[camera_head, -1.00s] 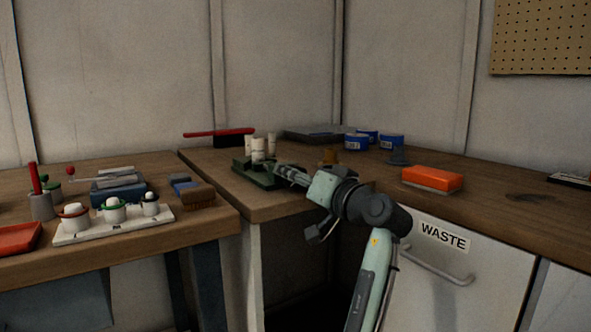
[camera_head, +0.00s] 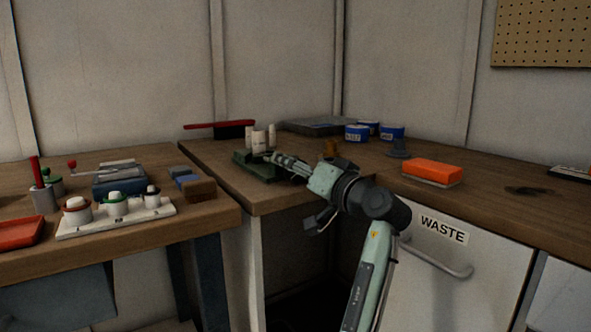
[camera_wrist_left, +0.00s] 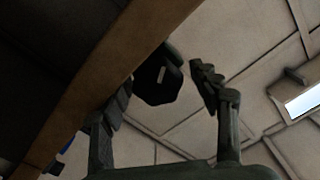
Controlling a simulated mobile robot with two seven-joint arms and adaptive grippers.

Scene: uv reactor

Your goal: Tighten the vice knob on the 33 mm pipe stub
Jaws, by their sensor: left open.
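The green vice (camera_head: 243,158) stands on the corner bench at its front left, with a pale pipe stub (camera_head: 258,141) upright at it. Other pale stubs stand close by, and I cannot tell sizes apart. My left gripper (camera_head: 277,159) reaches in from the right at the vice's right end. In the left wrist view a dark faceted knob (camera_wrist_left: 158,80) with a light mark lies between the spread fingers of my left gripper (camera_wrist_left: 165,88). The fingers are open, with a gap visible on the right finger's side. The knob is hidden in the head view. My right gripper is out of view.
A wooden bench edge (camera_wrist_left: 110,80) runs close beside the left finger. A white tray of pots (camera_head: 120,222) is on the left bench.

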